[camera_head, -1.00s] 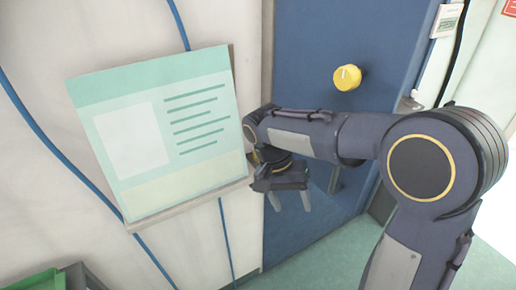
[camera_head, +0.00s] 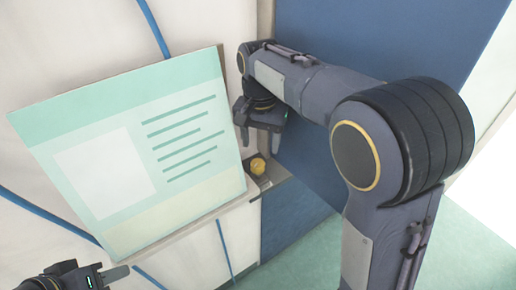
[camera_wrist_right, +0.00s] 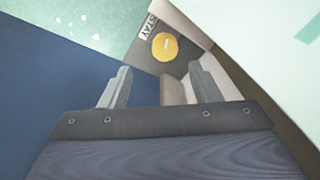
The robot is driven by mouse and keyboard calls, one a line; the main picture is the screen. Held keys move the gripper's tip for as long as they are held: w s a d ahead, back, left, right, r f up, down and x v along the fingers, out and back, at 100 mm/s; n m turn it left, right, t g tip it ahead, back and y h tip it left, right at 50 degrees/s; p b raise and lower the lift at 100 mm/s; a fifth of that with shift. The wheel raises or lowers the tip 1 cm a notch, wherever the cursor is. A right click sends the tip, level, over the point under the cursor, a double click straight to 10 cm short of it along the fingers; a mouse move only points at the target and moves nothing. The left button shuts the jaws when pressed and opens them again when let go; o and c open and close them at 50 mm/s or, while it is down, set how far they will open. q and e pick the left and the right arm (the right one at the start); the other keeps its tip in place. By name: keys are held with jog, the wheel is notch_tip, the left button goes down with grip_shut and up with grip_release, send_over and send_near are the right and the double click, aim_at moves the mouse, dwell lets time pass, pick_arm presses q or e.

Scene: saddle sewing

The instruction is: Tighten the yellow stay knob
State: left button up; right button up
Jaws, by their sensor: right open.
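The yellow stay knob (camera_head: 257,166) sits on a dark plate beside the lower right edge of the large board. In the right wrist view the round yellow knob (camera_wrist_right: 165,46) has a pale mark on its face, and a "STAY" label (camera_wrist_right: 149,25) is next to it. My right gripper (camera_head: 259,142) is open and empty, its fingers just above the knob in the head view. In the wrist view the knob lies beyond the fingertips, roughly between them and apart from them. My left gripper (camera_head: 116,274) is partly cut off at the lower left.
The pale green board (camera_head: 110,180) with printed lines fills the left, close to my right gripper. A blue panel (camera_head: 400,40) stands behind my right arm. Blue cables (camera_head: 45,213) run along the pale wall. The green floor (camera_head: 455,240) at the lower right is clear.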

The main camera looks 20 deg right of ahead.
aim_at(259, 162)
jog(key=shift+w+a+r, duration=0.1)
jog(key=shift+w+a, duration=0.05)
jog(key=shift+w, duration=0.25)
notch_tip(259, 162, down, 8)
jog(key=shift+r+p, duration=0.1)
jog(key=shift+p, duration=0.4)
jog(key=c, duration=1)
jog(key=m, duration=0.4)
jog(key=shift+r, duration=0.1)
jog(key=o, duration=1)
